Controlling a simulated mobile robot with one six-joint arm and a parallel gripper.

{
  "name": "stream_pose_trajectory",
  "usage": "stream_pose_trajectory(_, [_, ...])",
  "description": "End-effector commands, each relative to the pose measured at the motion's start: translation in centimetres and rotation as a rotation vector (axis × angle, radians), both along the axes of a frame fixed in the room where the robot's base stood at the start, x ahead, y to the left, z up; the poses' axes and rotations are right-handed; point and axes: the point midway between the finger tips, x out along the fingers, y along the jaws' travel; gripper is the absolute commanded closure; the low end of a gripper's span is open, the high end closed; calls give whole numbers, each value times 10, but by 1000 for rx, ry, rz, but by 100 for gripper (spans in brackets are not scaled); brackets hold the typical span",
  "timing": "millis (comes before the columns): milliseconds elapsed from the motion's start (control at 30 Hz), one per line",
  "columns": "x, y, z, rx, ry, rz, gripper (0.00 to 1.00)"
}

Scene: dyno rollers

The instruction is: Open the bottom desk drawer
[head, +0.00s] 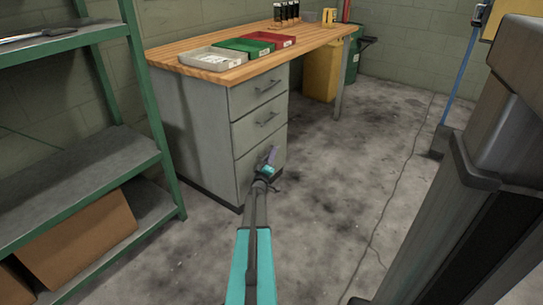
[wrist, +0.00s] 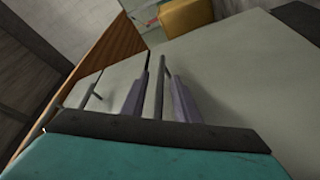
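The grey desk cabinet has three stacked drawers, all looking shut in the head view. The bottom drawer (head: 246,172) is the tallest; its handle is hidden there behind my gripper (head: 270,158), which is at the drawer's front. In the wrist view my gripper (wrist: 158,98) has its two grey fingers apart. The bottom drawer's dark bar handle (wrist: 158,92) shows between them, with gaps visible on both sides. The middle drawer's handle (head: 267,119) is above my gripper, and it also shows in the wrist view (wrist: 91,90).
The wooden desktop (head: 215,75) holds a white tray (head: 213,58), a green tray (head: 245,46) and a red tray (head: 272,40). A green shelf rack (head: 80,180) stands close on the left.

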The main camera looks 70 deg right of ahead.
Motion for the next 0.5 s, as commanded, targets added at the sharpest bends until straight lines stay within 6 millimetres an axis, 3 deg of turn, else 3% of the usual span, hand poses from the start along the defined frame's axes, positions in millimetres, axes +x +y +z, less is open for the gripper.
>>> stream_pose_trajectory(167, [1,-11,1,1,0,1,72])
stream_pose_trajectory(500, [2,-12,3,0,0,1,72])
